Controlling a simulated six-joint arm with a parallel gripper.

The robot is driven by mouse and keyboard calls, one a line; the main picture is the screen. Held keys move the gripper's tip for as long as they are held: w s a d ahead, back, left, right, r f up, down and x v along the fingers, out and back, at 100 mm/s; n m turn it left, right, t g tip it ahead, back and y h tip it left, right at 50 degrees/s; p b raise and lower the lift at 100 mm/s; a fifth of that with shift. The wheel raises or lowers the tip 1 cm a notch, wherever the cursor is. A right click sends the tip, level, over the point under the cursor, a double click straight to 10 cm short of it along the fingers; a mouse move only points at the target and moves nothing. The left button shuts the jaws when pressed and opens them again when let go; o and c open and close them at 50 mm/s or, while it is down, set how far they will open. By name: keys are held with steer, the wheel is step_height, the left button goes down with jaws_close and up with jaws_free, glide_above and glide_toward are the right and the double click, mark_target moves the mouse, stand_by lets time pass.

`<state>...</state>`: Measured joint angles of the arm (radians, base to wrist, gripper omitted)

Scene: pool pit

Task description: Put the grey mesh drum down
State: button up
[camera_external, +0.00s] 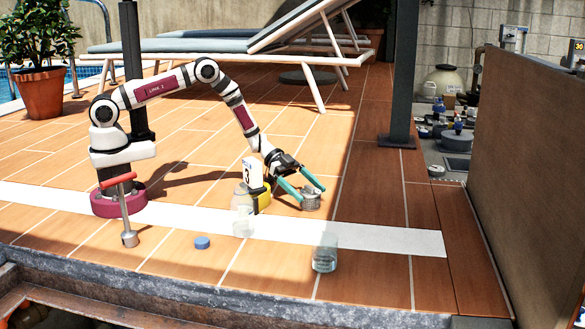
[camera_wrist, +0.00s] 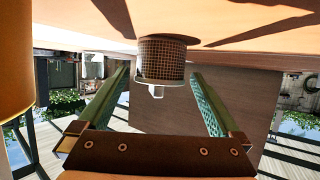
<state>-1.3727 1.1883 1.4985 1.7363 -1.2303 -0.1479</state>
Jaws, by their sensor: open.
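The grey mesh drum (camera_external: 311,201) stands on the tiled deck just behind the white strip, right of the yellow-based number 3 marker. In the wrist view the drum (camera_wrist: 162,62) shows its dark mesh side and a pale fitting at its end, with the deck at the top of the picture. My gripper (camera_external: 313,191) is open, its two teal fingers reaching down to the drum. In the wrist view my gripper's fingers (camera_wrist: 161,74) lie apart on either side of the drum, with a visible gap at each side.
The number 3 marker (camera_external: 252,174) stands close left of my gripper. A clear jar (camera_external: 242,224), a glass jar (camera_external: 325,256), a blue puck (camera_external: 202,243) and a red-handled tool (camera_external: 127,213) stand towards the front edge. A dark post (camera_external: 402,75) rises behind. The deck right of the drum is clear.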

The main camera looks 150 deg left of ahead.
steer(key=v, duration=1)
steer(key=shift+s+r, duration=0.1)
steer(key=shift+s, duration=0.1)
steer(key=w+d+r+m+g+y, duration=0.3)
steer(key=w+r+g, duration=0.1)
steer(key=w+r, duration=0.75)
steer(key=w+d+r+g, duration=0.2)
steer(key=w+d+r, duration=0.1)
steer(key=d, duration=0.3)
steer(key=s+d+r+m+g+h, duration=0.15)
steer(key=s+d, duration=0.25)
steer(key=d, duration=0.6)
steer(key=s+d+r+g+y, duration=0.1)
steer(key=s+d+g, duration=0.2)
steer(key=d, duration=0.7)
steer(key=s+d+f+m+g+h, duration=0.1)
steer(key=s+d+m+g+h, duration=0.2)
steer(key=s+d, duration=1)
steer(key=shift+s, duration=0.65)
steer(key=shift+f, duration=0.1)
